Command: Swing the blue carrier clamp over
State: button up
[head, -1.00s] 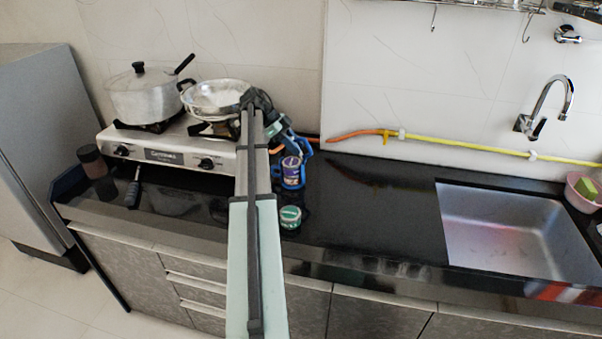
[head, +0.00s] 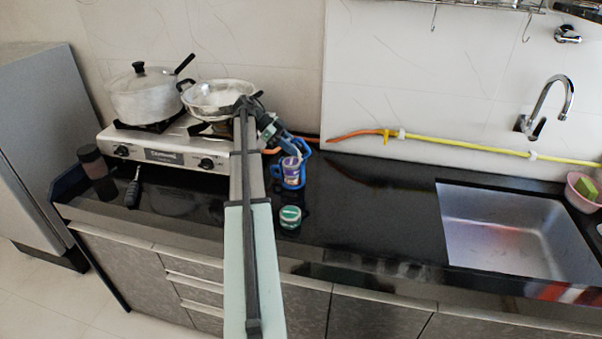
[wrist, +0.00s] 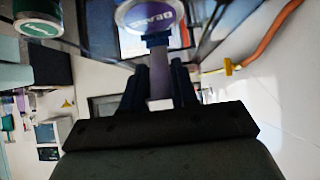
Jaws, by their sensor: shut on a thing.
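A blue carrier (head: 293,187) stands on the black counter right of the stove, around a purple can (head: 290,172). In the wrist view the can's round purple lid (wrist: 150,14) shows at the top, with blue frame parts around it. The carrier's dark blue clamp (wrist: 157,41) reaches over the lid's near edge. My gripper (wrist: 157,75) is shut on a narrow part just below it, which looks like the clamp's end. In the head view my gripper (head: 296,149) is at the top of the carrier, and the arm hides part of that area.
A small green-lidded tin (head: 290,217) stands in front of the carrier. The stove (head: 170,150) bears a lidded pot (head: 142,97) and a pan (head: 205,95). An orange-yellow hose (head: 450,143) runs along the wall. The counter right of the carrier is clear up to the sink (head: 515,230).

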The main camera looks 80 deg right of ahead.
jog(key=shift+w+f+g, duration=0.2)
jog(key=shift+w+g, duration=0.05)
jog(key=shift+g, duration=0.15)
